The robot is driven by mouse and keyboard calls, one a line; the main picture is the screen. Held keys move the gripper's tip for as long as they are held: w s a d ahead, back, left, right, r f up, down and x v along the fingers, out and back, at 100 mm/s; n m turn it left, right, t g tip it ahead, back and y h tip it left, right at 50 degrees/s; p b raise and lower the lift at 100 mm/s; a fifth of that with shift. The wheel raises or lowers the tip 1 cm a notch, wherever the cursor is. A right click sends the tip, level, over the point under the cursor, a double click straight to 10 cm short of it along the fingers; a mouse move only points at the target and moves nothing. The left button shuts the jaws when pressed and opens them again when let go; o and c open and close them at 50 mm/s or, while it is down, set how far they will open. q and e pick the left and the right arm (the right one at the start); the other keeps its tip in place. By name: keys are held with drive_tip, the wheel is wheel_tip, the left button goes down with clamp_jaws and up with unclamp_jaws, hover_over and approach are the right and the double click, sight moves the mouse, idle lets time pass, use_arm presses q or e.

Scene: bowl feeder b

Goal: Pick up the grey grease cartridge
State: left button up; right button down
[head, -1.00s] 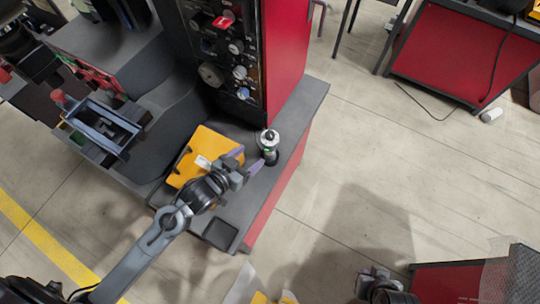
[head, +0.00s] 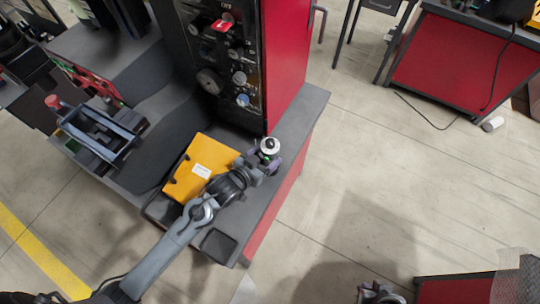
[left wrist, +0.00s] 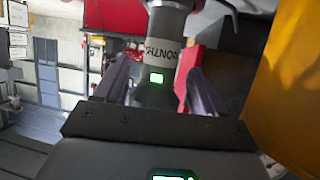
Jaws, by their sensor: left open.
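The grey grease cartridge (head: 268,148) stands upright on the grey bench top (head: 300,122), beside the tall red machine cabinet. In the head view its pale top shows and my gripper hides its lower part. In the left wrist view the cartridge (left wrist: 158,50) shows as a grey cylinder with a lettered white band and a green mark. My left gripper (head: 267,162) is open, with one finger on each side of the cartridge. I cannot tell whether the fingers touch it. My right gripper (head: 378,292) is at the bottom edge of the head view, far from the cartridge; its jaw state is unclear.
A yellow case (head: 198,166) lies on the bench just left of my left gripper. A small dark tray (head: 218,243) sits at the bench's front corner. The red cabinet (head: 288,60) rises close behind the cartridge. Open floor lies to the right.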

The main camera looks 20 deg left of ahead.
use_arm(q)
drive_tip(key=shift+x, duration=1.25)
drive_tip(key=shift+f, duration=0.1)
drive_tip(key=shift+c, duration=0.2)
drive_tip(key=c, duration=1.2)
